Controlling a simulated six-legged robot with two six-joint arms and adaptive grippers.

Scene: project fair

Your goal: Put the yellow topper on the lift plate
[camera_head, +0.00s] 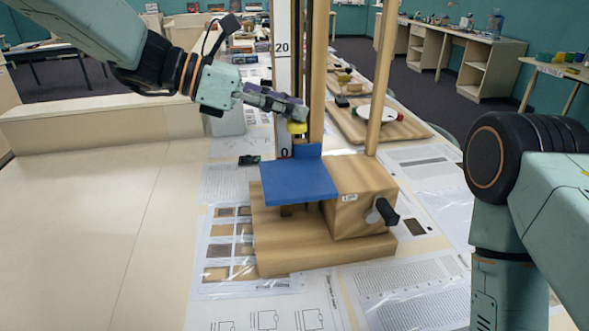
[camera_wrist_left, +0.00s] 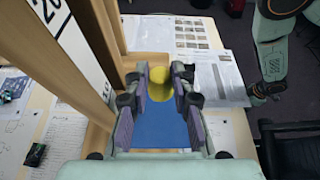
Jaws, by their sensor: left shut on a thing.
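The yellow topper (camera_head: 297,127) is a small round piece held by my left gripper (camera_head: 299,112), which is shut on it. The topper also shows between the fingertips in the left wrist view (camera_wrist_left: 160,77), partly hidden by them. The lift plate (camera_head: 298,183) is a flat blue square with a raised blue piece at its back. In the head view the topper is above the back of the plate, apart from it. The plate also shows below the fingers in the left wrist view (camera_wrist_left: 160,133). A small teal and black end of my right arm (camera_wrist_left: 266,90) shows there; its finger opening is unclear.
The lift has a wooden base (camera_head: 285,250), a box with a black crank handle (camera_head: 385,211), upright posts (camera_head: 383,75) and a white scale (camera_head: 283,80) close to my left gripper. Printed sheets lie around it. The table's left part (camera_head: 90,230) is clear.

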